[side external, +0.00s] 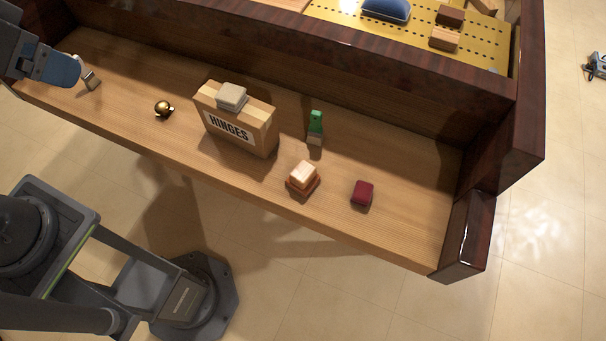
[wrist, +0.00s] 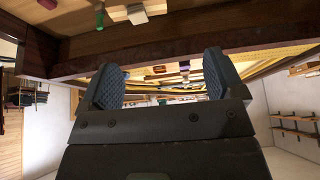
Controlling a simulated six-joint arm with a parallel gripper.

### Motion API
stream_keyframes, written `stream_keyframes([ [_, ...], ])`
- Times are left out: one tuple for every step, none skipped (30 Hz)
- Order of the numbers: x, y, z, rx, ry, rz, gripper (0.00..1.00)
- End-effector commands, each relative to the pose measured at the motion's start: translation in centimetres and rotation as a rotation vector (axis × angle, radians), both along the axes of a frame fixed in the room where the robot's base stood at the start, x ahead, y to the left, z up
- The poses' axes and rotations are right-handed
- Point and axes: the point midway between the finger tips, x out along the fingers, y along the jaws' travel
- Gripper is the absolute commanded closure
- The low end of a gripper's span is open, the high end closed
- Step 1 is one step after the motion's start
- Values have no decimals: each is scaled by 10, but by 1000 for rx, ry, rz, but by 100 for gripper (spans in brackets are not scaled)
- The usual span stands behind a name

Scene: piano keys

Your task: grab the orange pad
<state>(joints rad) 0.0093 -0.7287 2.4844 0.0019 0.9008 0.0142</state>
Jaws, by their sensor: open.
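An orange-brown pad (side external: 300,188) lies on the wooden shelf, right of centre in the side view. A pale peach block (side external: 303,171) rests on top of it and covers most of its upper face. My gripper (side external: 62,70) is at the far upper left of the side view, well away from the pad. In the wrist view my gripper (wrist: 160,82) shows two textured fingers spread apart with nothing between them. I cannot make out the pad in the wrist view.
A box marked HINGES (side external: 238,122) with a pale block (side external: 231,97) on top stands left of the pad. A green bottle (side external: 316,125) stands behind it and a dark red block (side external: 362,192) to its right. A brass knob (side external: 163,108) sits further left.

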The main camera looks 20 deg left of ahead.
Motion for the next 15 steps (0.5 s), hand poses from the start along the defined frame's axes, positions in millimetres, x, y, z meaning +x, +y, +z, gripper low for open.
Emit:
stream_keyframes([
  [6, -3, 1, 9, 13, -28, 12],
  [10, -5, 2, 19, 22, -54, 12],
  [18, -9, 4, 33, 37, -93, 12],
  [24, -12, 5, 47, 50, -129, 12],
  [32, -17, 6, 61, 62, -170, 12],
  [42, -23, 6, 81, 82, -228, 12],
  [51, -29, 6, 97, 96, -274, 12],
  [59, -35, 5, 113, 110, -320, 12],
  [71, -44, 3, 135, 128, -382, 12],
  [79, -50, 1, 150, 142, -427, 12],
  [87, -58, -1, 166, 154, -474, 12],
  [98, -67, -5, 188, 170, -536, 12],
  [106, -75, -9, 203, 184, -582, 12],
  [113, -84, -14, 218, 197, -629, 12],
  [123, -95, -20, 239, 212, -691, 12],
])
